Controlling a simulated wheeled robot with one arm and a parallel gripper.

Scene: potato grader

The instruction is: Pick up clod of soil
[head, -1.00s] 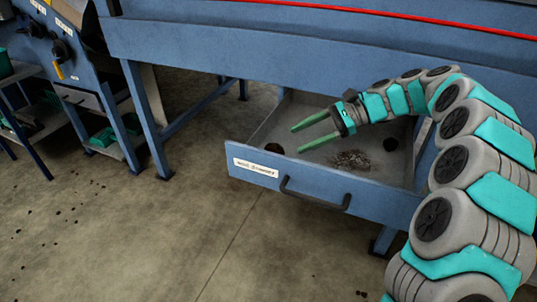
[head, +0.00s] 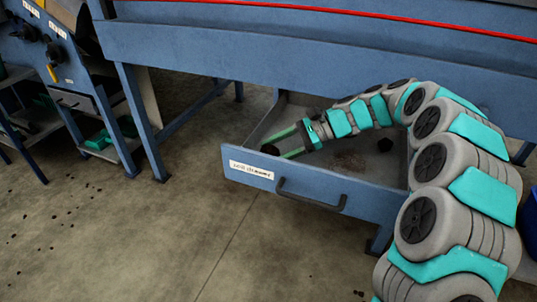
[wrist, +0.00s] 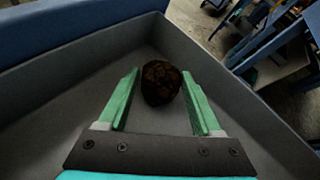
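A dark brown clod of soil (wrist: 161,83) lies in the drawer, near its left corner in the head view (head: 270,149). My gripper (wrist: 162,88) is open, with its green fingers on either side of the clod in the wrist view. I see gaps between the clod and both fingers. In the head view my gripper (head: 277,143) reaches down into the drawer toward the clod.
The open drawer (head: 300,198) has a label and a dark handle on its front. Loose dark debris (head: 348,161) lies on its floor. The drawer walls (wrist: 215,70) stand close around my gripper. The blue machine frame (head: 300,65) is above and behind.

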